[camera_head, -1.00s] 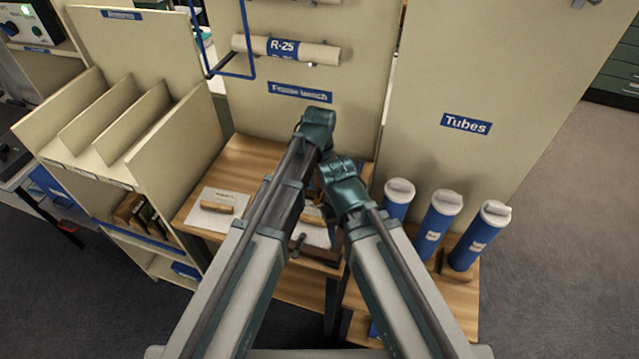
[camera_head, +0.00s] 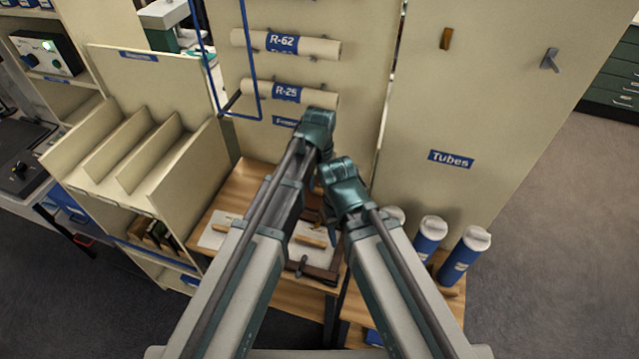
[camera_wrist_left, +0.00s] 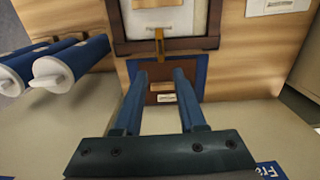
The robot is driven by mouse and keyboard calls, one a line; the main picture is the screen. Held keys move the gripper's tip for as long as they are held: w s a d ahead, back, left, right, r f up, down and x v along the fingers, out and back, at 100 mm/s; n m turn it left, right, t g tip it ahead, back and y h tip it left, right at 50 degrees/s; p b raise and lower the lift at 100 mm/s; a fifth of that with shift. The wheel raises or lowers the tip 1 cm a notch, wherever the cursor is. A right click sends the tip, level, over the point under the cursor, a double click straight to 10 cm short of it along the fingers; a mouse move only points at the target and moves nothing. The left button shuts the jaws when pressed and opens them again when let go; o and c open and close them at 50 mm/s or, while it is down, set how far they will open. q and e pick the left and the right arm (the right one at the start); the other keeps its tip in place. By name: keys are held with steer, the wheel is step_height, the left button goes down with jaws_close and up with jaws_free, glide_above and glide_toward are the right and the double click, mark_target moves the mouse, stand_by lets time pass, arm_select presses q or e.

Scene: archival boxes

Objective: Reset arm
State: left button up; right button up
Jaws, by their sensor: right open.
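My left gripper (camera_head: 318,122) is in front of the wall panel above the wooden bench (camera_head: 238,190). In the left wrist view its two blue fingers (camera_wrist_left: 160,76) stand apart with nothing held between them. My right gripper (camera_head: 341,174) is just below and to the right of it, close beside it. Below both, a brown frame (camera_head: 318,271) with a white sheet lies on the bench, partly hidden by my arms. It also shows in the left wrist view (camera_wrist_left: 211,42).
Blue tubes with white caps (camera_head: 463,256) stand at the right. A divided shelf (camera_head: 168,178) is at the left. Rolls R-62 (camera_head: 315,47) and R-25 (camera_head: 262,88) hang on the panel beside a blue wire frame (camera_head: 239,117). The floor at the far right is clear.

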arm_select(q)
steer(key=s+a, duration=0.3)
steer(key=s, duration=0.5)
steer(key=s+a+y, duration=0.1)
steer(key=s+a, duration=0.2)
steer(key=s, duration=0.5)
steer(key=shift+s, duration=0.3)
steer(key=shift+a, duration=0.1)
